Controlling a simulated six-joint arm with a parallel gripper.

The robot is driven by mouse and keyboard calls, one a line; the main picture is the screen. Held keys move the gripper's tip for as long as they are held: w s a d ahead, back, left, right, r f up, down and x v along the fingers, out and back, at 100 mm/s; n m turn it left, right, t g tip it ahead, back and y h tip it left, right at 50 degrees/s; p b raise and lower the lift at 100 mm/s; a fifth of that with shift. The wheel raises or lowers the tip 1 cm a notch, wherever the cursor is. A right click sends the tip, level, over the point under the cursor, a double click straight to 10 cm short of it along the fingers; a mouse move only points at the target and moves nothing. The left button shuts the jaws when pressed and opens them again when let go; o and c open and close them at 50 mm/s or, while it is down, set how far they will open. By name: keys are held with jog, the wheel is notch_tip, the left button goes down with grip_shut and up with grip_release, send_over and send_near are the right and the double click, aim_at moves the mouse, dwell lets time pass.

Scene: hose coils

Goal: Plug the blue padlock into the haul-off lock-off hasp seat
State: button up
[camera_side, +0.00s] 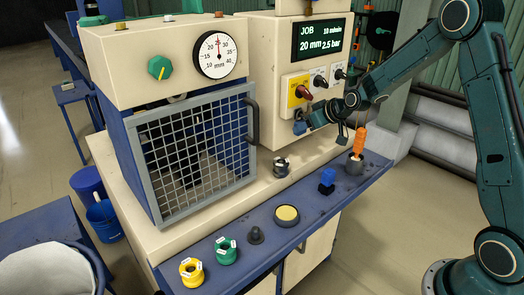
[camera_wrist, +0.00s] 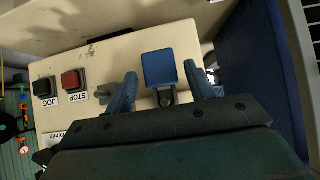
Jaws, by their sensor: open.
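The blue padlock (camera_side: 300,128) is at the front panel, below a yellow plate (camera_side: 297,91) with a red rotary handle (camera_side: 303,92). In the wrist view the blue padlock (camera_wrist: 158,69) lies between the fingers of my gripper (camera_wrist: 162,82), with a gap on each side. A dark loop shows at its lower end. My gripper (camera_side: 309,121) is open, its fingers on either side of the padlock. I cannot make out the hasp seat clearly or tell whether the padlock sits fully in it.
A black display (camera_side: 321,38) is above the switches. A barred guard door (camera_side: 195,150) stands to the left. The blue shelf holds green (camera_side: 225,250) and yellow (camera_side: 191,271) coils, a yellow-topped button (camera_side: 287,215), a blue block (camera_side: 327,180) and an orange-handled tool (camera_side: 359,141).

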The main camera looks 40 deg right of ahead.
jog(key=shift+v, duration=0.95)
dwell(0.4)
jog(key=v, duration=1.3)
jog(key=shift+s+r, duration=0.15)
jog(key=shift+s, duration=0.1)
jog(key=s+a+r+g, duration=0.2)
jog(key=s+a+r, duration=0.2)
jog(key=s+a, duration=0.55)
jog(key=s+a+g, duration=0.1)
jog(key=s+a, duration=0.1)
jog(key=s, duration=0.6)
jog(key=s+a+g, duration=0.1)
jog(key=s+a, duration=0.2)
jog(key=s, duration=0.5)
jog(key=shift+a, duration=0.25)
